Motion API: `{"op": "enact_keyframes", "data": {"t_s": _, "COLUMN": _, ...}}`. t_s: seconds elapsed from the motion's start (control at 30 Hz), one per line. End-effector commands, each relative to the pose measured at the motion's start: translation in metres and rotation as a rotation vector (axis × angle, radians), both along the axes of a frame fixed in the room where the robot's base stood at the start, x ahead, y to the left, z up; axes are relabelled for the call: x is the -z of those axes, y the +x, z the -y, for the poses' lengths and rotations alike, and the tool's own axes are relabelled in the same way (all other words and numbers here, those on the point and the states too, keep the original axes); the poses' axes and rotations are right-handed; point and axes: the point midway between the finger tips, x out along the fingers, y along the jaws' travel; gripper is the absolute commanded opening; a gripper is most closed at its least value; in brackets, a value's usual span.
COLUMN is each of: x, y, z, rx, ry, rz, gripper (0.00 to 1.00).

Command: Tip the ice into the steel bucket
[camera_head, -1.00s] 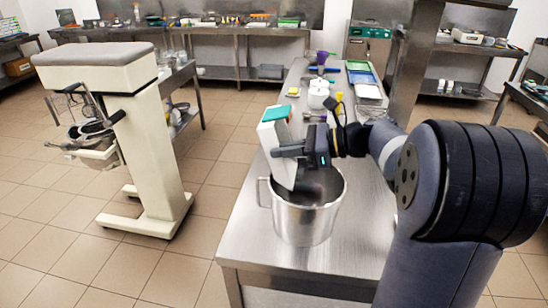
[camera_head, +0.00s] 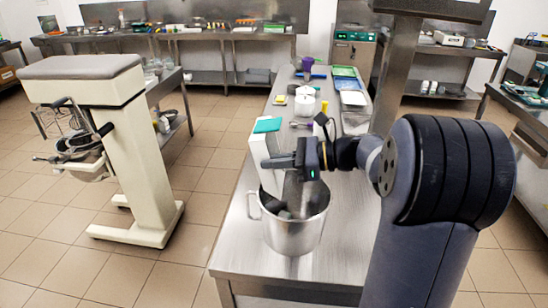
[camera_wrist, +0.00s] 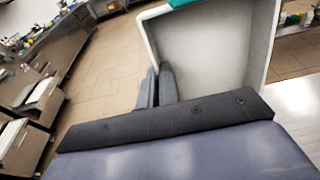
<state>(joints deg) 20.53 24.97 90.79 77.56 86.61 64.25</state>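A white box-shaped container (camera_head: 258,155) with a teal part at its top is held in my gripper (camera_head: 290,161), tilted over the steel bucket (camera_head: 292,236). In the wrist view my fingers (camera_wrist: 156,84) are closed at the left wall of the container (camera_wrist: 215,50). The visible inside of the container looks bare and pale. The bucket stands upright on the steel table with its handle to the left. Grey lumps (camera_head: 302,203), seemingly ice, show inside the bucket below its rim. The container's lower end is partly hidden by my gripper.
The steel table (camera_head: 335,262) holds a white tub (camera_head: 304,101), a purple item (camera_head: 307,64) and trays (camera_head: 353,98) farther back. A white floor-standing mixer (camera_head: 125,140) stands to the left, with tiled floor between it and the table.

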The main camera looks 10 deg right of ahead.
Motion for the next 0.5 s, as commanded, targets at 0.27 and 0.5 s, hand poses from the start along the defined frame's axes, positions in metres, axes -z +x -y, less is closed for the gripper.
{"op": "enact_keyframes", "data": {"t_s": 0.27, "x": 0.003, "y": 0.0, "z": 0.0, "rx": 0.001, "ry": 0.002, "rz": -0.005, "gripper": 0.0}}
{"op": "enact_keyframes", "data": {"t_s": 0.5, "x": 0.0, "y": 0.0, "z": 0.0, "rx": 0.001, "ry": 0.0, "rz": 0.0, "gripper": 0.0}}
